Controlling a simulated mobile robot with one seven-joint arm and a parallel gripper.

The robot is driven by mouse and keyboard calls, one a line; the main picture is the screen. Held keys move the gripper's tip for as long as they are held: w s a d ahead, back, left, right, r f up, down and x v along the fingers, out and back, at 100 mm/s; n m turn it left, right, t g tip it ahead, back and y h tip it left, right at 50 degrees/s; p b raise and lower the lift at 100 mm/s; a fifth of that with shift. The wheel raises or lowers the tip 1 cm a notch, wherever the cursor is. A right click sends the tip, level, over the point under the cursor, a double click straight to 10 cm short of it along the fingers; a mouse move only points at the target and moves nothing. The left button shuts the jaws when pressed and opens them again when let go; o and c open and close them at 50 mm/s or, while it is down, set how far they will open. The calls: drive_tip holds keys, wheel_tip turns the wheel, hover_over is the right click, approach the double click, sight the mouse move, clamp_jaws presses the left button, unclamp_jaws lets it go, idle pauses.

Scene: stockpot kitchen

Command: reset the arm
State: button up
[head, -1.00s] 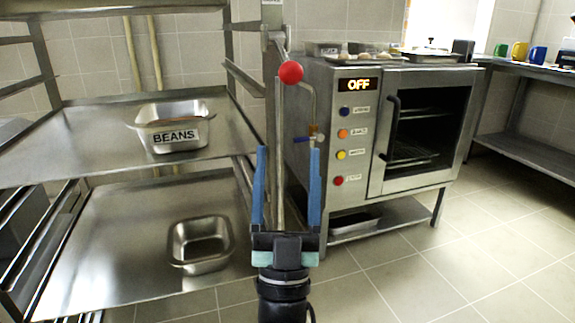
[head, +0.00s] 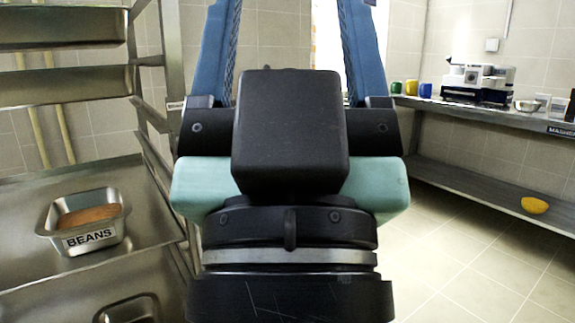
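My gripper (head: 290,20) fills the middle of the head view, very close to the camera and pointing up. Its two blue fingers stand wide apart, with their tips cut off by the top edge. Only wall and window show between them, so it is open and looks empty. A black block on the gripper's body faces the camera. The gripper and wrist hide the middle of the room, including the place where the oven stood in view.
At left, a metal rack shelf (head: 30,185) holds a pan labelled BEANS (head: 90,238) with brown contents (head: 88,216). Another pan (head: 130,310) is below. At right, a counter (head: 480,108) carries mugs and a machine (head: 478,85); a yellow bowl (head: 535,205) sits lower. Floor at right is clear.

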wheel_tip(320, 180, up, 38)
drive_tip(key=p, duration=3.7)
drive_tip(key=shift+w+a, duration=0.1)
